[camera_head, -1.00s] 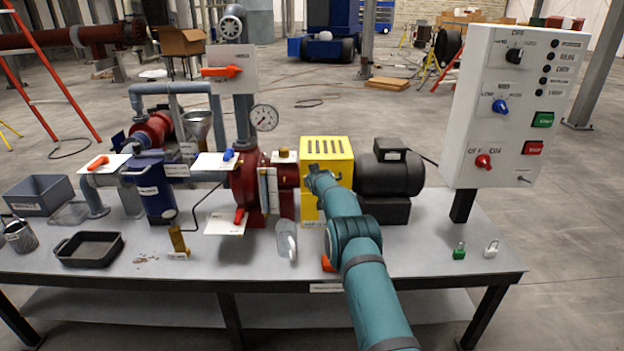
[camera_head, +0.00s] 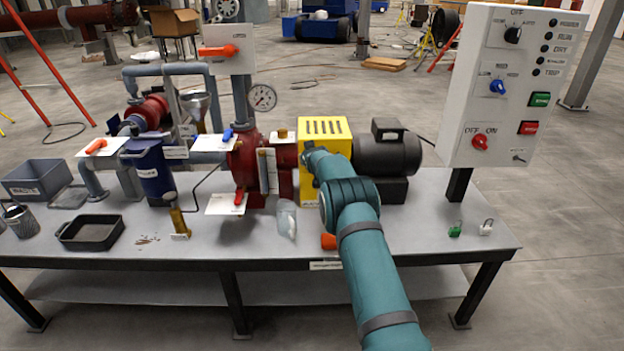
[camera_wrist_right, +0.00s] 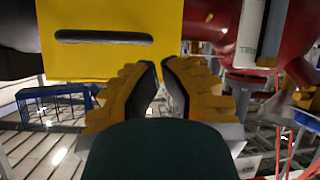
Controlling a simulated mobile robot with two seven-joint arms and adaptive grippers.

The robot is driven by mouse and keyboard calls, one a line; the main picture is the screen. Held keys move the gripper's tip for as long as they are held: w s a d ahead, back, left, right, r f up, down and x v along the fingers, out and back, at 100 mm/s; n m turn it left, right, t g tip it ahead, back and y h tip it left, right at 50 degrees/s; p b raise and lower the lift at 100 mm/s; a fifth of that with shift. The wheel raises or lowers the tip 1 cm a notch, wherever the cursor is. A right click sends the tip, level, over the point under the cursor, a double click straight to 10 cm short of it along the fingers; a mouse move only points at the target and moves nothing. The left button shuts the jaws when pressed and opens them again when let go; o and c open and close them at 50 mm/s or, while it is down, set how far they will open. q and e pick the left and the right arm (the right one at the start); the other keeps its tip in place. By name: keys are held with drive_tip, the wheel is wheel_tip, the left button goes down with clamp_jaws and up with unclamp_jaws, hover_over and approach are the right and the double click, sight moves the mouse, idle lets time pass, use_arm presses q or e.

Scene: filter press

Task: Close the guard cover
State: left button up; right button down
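The yellow guard cover (camera_head: 326,128) stands on the bench between the red pump and the black motor, with its slotted face visible. My right arm crosses in front of its lower part, so I cannot tell how far open it is. In the right wrist view, the yellow panel (camera_wrist_right: 110,22) with one dark slot fills the upper left. My right gripper (camera_wrist_right: 160,64) is near the panel's lower right edge, its fingertips almost together and nothing visible between them. Whether they touch the cover cannot be told. My left gripper is in neither view.
The black motor (camera_head: 388,153) is right of the cover, and the red pump (camera_head: 243,165) is left. A clear container (camera_head: 286,219) and an orange item (camera_head: 328,242) are near the front.

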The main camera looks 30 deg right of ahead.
drive_tip(key=s+a+f, duration=0.2)
drive_tip(key=s+f, duration=0.3)
drive_tip(key=s, duration=0.1)
drive_tip(key=shift+a, duration=0.15)
drive_tip(key=shift+f, duration=0.2)
